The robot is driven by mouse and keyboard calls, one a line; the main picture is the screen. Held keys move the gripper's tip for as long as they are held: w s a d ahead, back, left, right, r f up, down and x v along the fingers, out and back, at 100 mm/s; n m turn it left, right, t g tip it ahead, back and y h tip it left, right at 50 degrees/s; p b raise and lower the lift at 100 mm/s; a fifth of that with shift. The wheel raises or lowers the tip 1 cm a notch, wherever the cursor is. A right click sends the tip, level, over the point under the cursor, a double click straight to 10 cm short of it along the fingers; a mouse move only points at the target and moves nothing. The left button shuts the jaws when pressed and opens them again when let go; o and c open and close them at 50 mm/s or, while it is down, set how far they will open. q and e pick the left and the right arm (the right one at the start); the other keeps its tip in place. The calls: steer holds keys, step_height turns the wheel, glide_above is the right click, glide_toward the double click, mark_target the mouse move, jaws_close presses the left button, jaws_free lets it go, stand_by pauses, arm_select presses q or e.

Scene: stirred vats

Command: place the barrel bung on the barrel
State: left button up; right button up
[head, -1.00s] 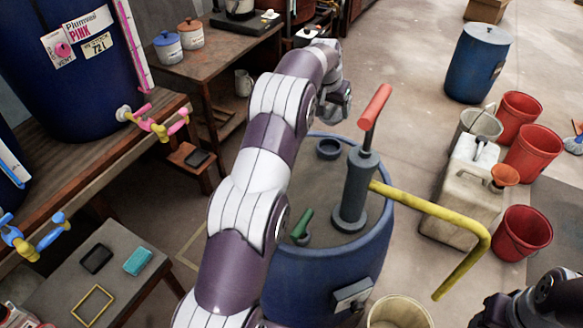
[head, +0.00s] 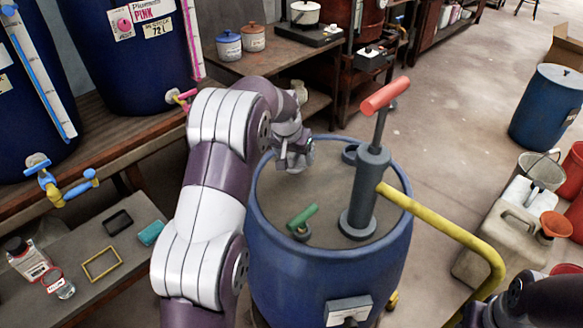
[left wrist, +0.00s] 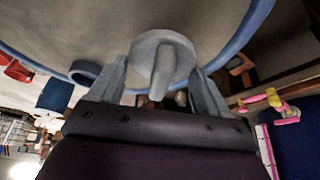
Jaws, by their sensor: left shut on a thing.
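The barrel (head: 320,275) is blue, open-rimmed and upright in the middle of the head view. Its grey-brown top carries a dark ring (head: 350,153) near the far rim, which also shows in the left wrist view (left wrist: 84,72). My left gripper (head: 293,162) hangs over the far left part of the barrel top. In the left wrist view its fingers (left wrist: 160,85) are shut on a grey round piece with a stem, apparently the barrel bung (left wrist: 163,58). I cannot tell its gap from the top. My right gripper (head: 478,315) shows only partly at the lower right; its jaws are unclear.
A grey pump (head: 367,190) with a red handle and bent yellow spout stands on the barrel top. A green-handled fitting (head: 302,222) is near it. A bench (head: 110,140) with blue vats is at left. A white jerrycan (head: 505,225) and red buckets stand at right.

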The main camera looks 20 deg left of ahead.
mark_target(295, 162)
arm_select(q)
steer(key=shift+d+f, duration=0.1)
steer(key=shift+f, duration=1.5)
steer(key=shift+f, duration=0.1)
steer(key=o, duration=1)
steer(key=shift+f, duration=0.1)
steer(key=shift+r, duration=0.3)
steer(key=v, duration=1.2)
steer(key=s+d+f+g, duration=0.1)
steer(key=s+d+f, duration=0.2)
steer(key=s, duration=0.5)
steer(key=s+d+f+g, duration=0.1)
steer(key=s+d+f, duration=0.2)
steer(key=s, duration=0.5)
steer(key=s+d+f+g, duration=0.1)
steer(key=s+d+f, duration=0.2)
steer(key=s, duration=0.6)
steer(key=shift+d+f+m+p, duration=0.2)
steer(key=shift+d+m+p, duration=0.2)
steer(key=shift+d, duration=0.15)
